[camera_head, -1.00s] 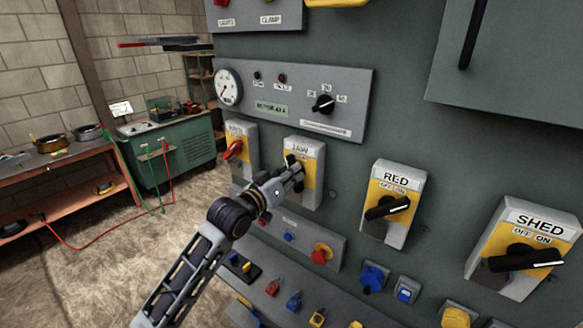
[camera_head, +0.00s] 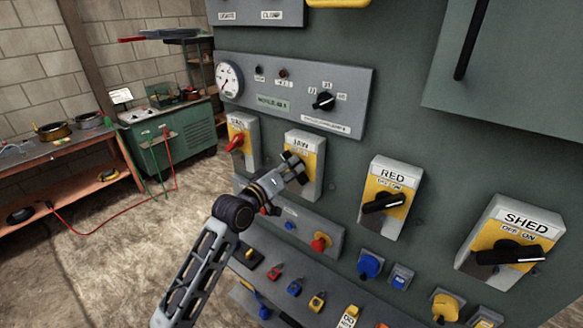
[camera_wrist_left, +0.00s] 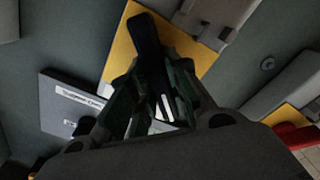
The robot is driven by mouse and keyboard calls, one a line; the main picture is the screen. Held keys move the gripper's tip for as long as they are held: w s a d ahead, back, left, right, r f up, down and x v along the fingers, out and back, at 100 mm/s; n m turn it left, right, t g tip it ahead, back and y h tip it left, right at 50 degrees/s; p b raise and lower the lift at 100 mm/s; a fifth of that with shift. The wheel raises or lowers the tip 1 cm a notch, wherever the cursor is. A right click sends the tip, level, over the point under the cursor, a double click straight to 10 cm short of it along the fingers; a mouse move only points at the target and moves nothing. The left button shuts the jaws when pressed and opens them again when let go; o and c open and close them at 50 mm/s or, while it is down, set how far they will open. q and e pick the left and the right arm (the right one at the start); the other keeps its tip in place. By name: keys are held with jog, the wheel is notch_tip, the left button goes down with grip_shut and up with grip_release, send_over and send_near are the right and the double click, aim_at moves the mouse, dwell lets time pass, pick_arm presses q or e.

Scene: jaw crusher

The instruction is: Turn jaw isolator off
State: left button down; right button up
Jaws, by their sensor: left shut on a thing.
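The JAW isolator (camera_head: 310,146) is a grey and yellow switch box on the green panel in the head view. My left gripper (camera_head: 291,166) is at its front and covers part of its black handle. In the left wrist view the gripper (camera_wrist_left: 155,105) is shut on the black handle (camera_wrist_left: 147,42), which lies between its fingers over the yellow plate (camera_wrist_left: 122,58). The handle's OFF or ON position cannot be read. My right gripper is not in view.
Beside it are a box with a red handle (camera_head: 236,141), the RED isolator (camera_head: 388,203) and the SHED isolator (camera_head: 510,240). A gauge panel (camera_head: 300,112) is above, and rows of buttons and small padlock-like items (camera_head: 295,287) are below.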

pick_arm(q)
jog(key=shift+r, duration=0.1)
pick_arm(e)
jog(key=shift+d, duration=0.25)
pick_arm(q)
jog(key=c, duration=1.4)
grip_release()
jog(key=shift+o, duration=0.2)
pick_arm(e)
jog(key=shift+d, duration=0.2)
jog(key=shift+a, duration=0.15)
pick_arm(q)
jog(key=shift+a, duration=0.1)
jog(key=shift+v, duration=0.8)
jog(key=v, duration=1)
jog(key=shift+s+a, duration=0.1)
